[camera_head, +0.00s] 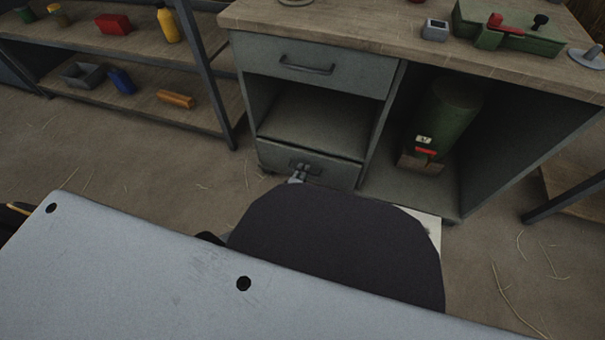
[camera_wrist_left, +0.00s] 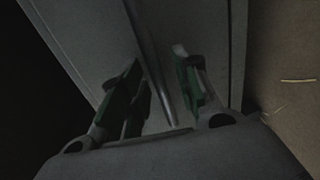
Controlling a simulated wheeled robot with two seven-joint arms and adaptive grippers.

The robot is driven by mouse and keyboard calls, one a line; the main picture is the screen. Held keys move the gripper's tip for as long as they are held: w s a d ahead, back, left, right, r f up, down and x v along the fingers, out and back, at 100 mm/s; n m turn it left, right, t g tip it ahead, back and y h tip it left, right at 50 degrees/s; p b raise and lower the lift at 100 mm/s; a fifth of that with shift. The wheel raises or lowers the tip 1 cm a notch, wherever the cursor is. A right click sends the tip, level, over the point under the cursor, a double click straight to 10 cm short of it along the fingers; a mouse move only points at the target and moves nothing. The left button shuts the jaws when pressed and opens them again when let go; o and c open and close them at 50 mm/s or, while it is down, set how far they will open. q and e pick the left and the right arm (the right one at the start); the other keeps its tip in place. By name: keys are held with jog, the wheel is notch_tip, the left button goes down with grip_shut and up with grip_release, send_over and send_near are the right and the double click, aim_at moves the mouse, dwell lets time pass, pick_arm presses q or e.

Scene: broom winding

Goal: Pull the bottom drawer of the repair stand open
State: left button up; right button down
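The repair stand (camera_head: 382,125) is a grey cabinet with a wooden top. Its bottom drawer (camera_head: 340,172) is low on the left side, below an open shelf space, and its front looks about flush with the cabinet. My left gripper (camera_head: 297,179) is at the drawer's handle (camera_head: 305,168), which it partly hides. In the left wrist view, the handle bar (camera_wrist_left: 148,50) runs between the two fingers of the left gripper (camera_wrist_left: 157,75). The fingers are apart, with visible gaps beside the bar. My right gripper is not in view.
The top drawer (camera_head: 330,68) looks shut. A green cylinder (camera_head: 448,115) stands in the right bay. A shelf rack (camera_head: 190,125) with small coloured items is on the left. A green case (camera_head: 515,35) lies on the worktop. Bare floor (camera_head: 150,165) lies before the stand.

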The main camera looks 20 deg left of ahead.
pick_arm(q)
jog(key=shift+w, duration=0.1)
jog(key=shift+c, duration=0.4)
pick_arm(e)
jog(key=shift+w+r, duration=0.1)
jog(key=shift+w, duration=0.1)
pick_arm(q)
grip_shut()
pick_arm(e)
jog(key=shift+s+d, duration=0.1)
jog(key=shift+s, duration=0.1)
